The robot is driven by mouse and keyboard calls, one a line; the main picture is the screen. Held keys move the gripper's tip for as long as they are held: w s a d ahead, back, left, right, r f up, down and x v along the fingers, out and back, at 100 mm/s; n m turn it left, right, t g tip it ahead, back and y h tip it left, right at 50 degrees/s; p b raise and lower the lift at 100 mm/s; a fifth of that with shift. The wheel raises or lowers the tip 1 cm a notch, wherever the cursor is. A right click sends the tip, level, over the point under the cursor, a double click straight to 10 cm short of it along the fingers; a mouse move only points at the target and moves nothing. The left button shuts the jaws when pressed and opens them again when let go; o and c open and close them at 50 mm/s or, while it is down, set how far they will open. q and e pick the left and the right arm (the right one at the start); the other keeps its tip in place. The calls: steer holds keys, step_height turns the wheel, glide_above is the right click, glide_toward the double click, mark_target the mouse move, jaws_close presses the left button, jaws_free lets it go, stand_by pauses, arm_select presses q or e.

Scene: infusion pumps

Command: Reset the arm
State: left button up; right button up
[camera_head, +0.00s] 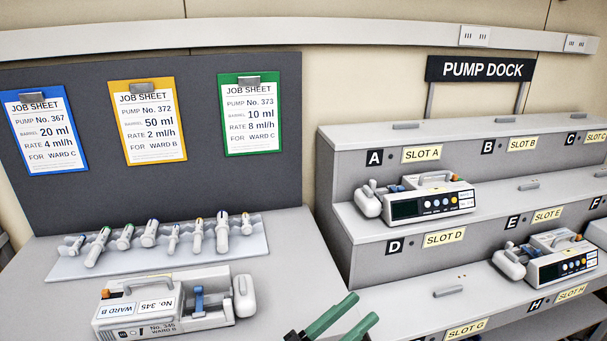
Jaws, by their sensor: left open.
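My left gripper (362,308) shows at the bottom centre, with its two green fingers apart and nothing between them. It is in front of the gap between the grey table and the pump dock. A white pump marked No. 345 and WARD B (172,303) lies on the table to its left, apart from it. My right gripper is not in view.
A rack (68,268) with several syringes stands behind the pump. Three job sheets, blue (44,130), yellow (147,120) and green (251,113), hang on the dark board.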

arm_select(q)
steer(key=a+f+n+t+y+p, duration=0.1)
steer(key=a+f+n+t+y, duration=0.2)
steer(key=a+f+n+y, duration=0.85)
steer(key=s+a+f+m+g+y, duration=0.1)
steer(key=s+a+f+g+y, duration=0.1)
steer(key=s+a+f, duration=0.4)
steer(key=s+a+f+m+g+y, duration=0.1)
steer(key=s+a+f+g+y, duration=0.2)
steer(key=f, duration=1.1)
steer(key=s+a+y, duration=0.1)
steer(key=s+a, duration=0.2)
steer(key=s, duration=0.2)
steer(key=shift+s+a+m+p, duration=0.2)
steer(key=shift+a+m+p, duration=0.15)
steer(key=shift+p, duration=0.05)
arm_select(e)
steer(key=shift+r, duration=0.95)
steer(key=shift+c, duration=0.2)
